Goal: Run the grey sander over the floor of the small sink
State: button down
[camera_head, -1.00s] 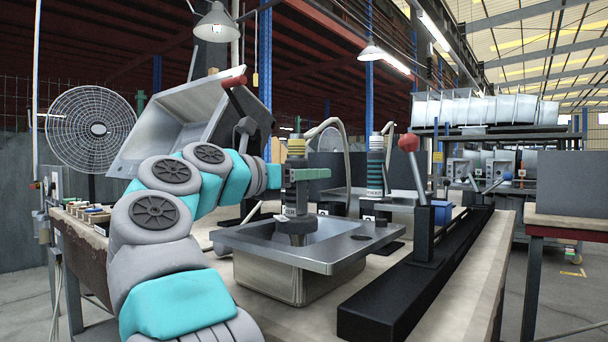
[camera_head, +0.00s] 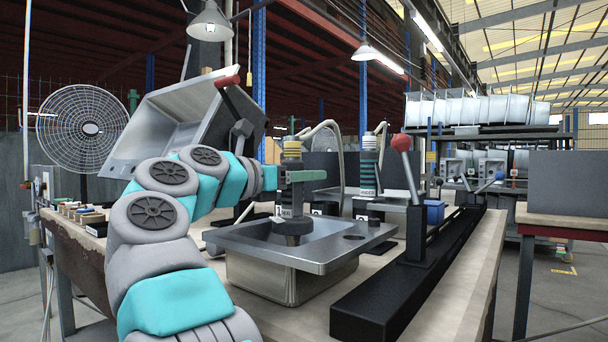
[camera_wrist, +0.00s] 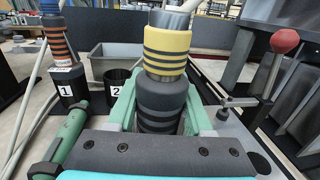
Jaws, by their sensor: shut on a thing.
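My gripper (camera_head: 300,176), with green fingers, is shut on the grey sander (camera_head: 291,207). The sander is upright, with dark grey bands and a yellow-banded top; in the wrist view the sander (camera_wrist: 161,92) stands between the fingers. The small sink (camera_head: 288,281) is a steel basin with a wide flat rim, on the table. The sander's wide lower end is over the basin opening, seemingly inside it. The near rim and the sander hide much of the basin floor, so I cannot tell whether they touch.
The holder marked 2 (camera_wrist: 117,84) looks empty. A black rail with a red-knobbed lever (camera_head: 402,143) runs along the right. A large tilted sink (camera_head: 165,130) stands behind my arm.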

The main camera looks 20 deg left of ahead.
jog(key=shift+f, duration=0.35)
jog(key=shift+s, duration=0.15)
jog(key=shift+v, duration=1)
jog(key=shift+s+r, duration=0.1)
jog(key=shift+s, duration=0.05)
notch_tip(320, 180, up, 16)
jog(key=p, duration=1.4)
jog(key=shift+d, duration=0.1)
dwell(0.3)
